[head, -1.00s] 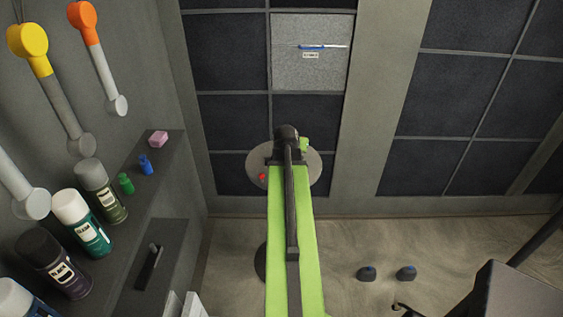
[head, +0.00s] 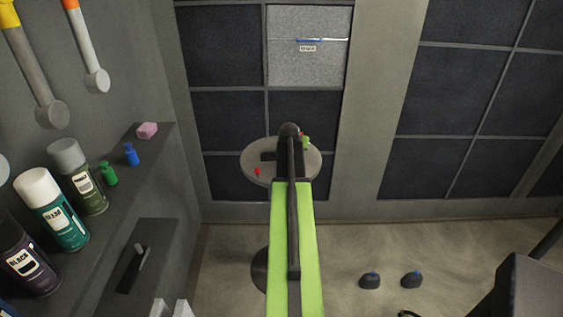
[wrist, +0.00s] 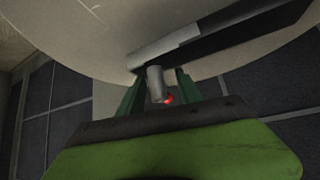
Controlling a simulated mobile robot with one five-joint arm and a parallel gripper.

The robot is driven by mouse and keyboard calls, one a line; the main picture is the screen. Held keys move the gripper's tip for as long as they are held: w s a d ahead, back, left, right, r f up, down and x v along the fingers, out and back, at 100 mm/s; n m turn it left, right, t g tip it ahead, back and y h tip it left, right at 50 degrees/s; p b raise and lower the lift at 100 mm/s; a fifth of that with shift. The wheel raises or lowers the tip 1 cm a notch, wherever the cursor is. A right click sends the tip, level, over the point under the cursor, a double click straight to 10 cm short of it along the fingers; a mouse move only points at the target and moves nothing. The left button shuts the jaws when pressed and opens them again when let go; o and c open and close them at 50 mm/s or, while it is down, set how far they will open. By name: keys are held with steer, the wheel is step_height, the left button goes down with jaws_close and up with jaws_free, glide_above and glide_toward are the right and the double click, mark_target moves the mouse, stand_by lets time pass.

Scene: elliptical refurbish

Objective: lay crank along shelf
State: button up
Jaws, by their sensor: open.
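The crank (wrist: 175,45) appears to be the grey and black bar in the wrist view, lying across a pale round disc (wrist: 80,40). A short grey peg (wrist: 155,84) at its near end stands between the two dark green fingers of my gripper (wrist: 158,90). The fingers are open, one on each side of the peg; I cannot tell whether they touch it. In the head view the grey disc (head: 255,165) is at the far end of my green arm, which hides most of the crank. The shelf (head: 95,218) runs along the left wall.
Several spray cans (head: 52,210), small green (head: 109,174) and blue bottles (head: 131,155) and a pink block (head: 147,130) stand on the shelf. Long-handled tools (head: 40,75) hang above. Two dark knobs (head: 370,281) lie on the open floor at right.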

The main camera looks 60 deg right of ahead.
jaws_close()
stand_by(1.4)
